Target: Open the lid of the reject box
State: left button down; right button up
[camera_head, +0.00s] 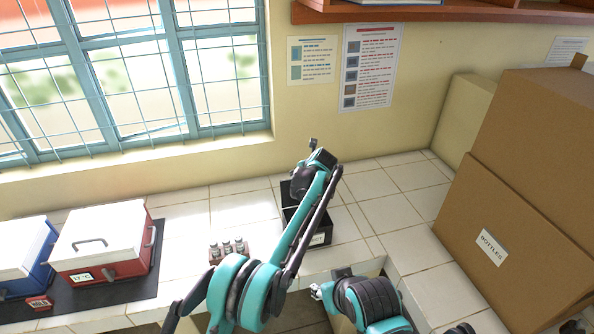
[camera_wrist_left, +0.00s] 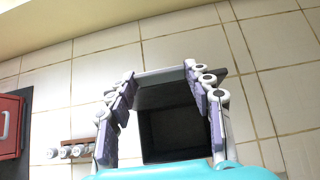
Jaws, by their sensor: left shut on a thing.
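The reject box (camera_head: 318,238) is a small black box on the tiled counter, its label partly hidden by my left arm. Its black lid (camera_head: 285,191) stands raised at the back, and the box is open, its dark inside showing in the left wrist view (camera_wrist_left: 172,132).
A small rack of vials (camera_head: 228,249) stands just left of the box. A red-and-white incubator (camera_head: 100,243) and a blue one (camera_head: 22,258) sit on a dark mat at left. Large cardboard boxes (camera_head: 520,180) fill the right. Tiles right of the box are clear.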

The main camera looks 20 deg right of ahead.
pick_arm(q)
jog(key=shift+w+r, duration=0.2)
pick_arm(e)
jog(key=shift+a+r, duration=0.2)
jog(key=shift+r, duration=0.1)
pick_arm(q)
jog(key=c, duration=0.6)
grip_release()
jog(key=shift+c, duration=0.2)
pick_arm(e)
jog(key=shift+w, duration=0.1)
pick_arm(q)
jog(key=v, duration=1.2)
